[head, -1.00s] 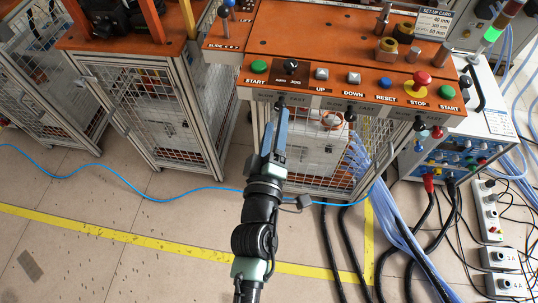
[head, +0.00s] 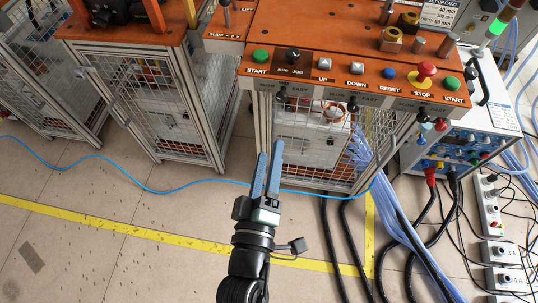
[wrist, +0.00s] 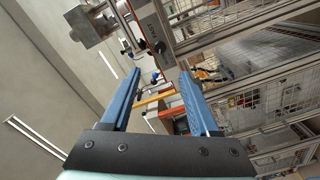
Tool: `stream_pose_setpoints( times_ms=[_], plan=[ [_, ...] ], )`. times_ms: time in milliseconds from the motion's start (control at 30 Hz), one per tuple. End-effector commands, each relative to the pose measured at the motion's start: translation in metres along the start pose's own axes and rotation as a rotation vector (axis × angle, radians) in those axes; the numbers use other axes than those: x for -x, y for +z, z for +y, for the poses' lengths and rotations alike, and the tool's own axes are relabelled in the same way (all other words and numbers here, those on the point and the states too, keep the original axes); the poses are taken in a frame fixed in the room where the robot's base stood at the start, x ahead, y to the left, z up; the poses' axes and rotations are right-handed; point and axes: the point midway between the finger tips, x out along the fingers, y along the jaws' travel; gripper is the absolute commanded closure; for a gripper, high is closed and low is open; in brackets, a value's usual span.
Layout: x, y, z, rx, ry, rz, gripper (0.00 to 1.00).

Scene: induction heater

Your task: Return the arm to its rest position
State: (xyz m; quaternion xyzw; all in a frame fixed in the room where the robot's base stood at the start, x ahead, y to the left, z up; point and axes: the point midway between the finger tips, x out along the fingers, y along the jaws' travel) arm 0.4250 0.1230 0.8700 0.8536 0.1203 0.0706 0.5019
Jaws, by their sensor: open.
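My gripper (head: 268,165) is in the lower middle of the head view, in front of and below the orange control panel (head: 300,78). Its two blue fingers are apart, with nothing between them, and they point up toward the panel's front. In the wrist view, the open fingers (wrist: 163,95) frame the tilted machine frame and mesh in the distance. My gripper appears clear of the panel, but the exact gap cannot be told.
The panel carries a row of buttons, including a red stop button (head: 427,70). Mesh cage walls (head: 310,145) stand below it. A blue cable (head: 160,190) crosses the floor, and dark hoses (head: 395,262) lie at right. Open floor (head: 110,215) lies at left.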

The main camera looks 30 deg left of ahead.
Motion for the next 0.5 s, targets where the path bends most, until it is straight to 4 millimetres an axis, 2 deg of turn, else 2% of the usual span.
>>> stream_pose_setpoints(
  times_ms=[333, 433, 467, 500],
  plan=[
    [-0.003, 0.000, 0.004, -0.005, 0.008, 0.000, 0.38],
    [-0.017, -0.002, 0.029, -0.040, 0.058, -0.002, 0.38],
    [-0.023, -0.002, 0.042, -0.058, 0.083, -0.003, 0.38],
    [-0.033, -0.004, 0.063, -0.091, 0.123, -0.002, 0.38]
  ],
)
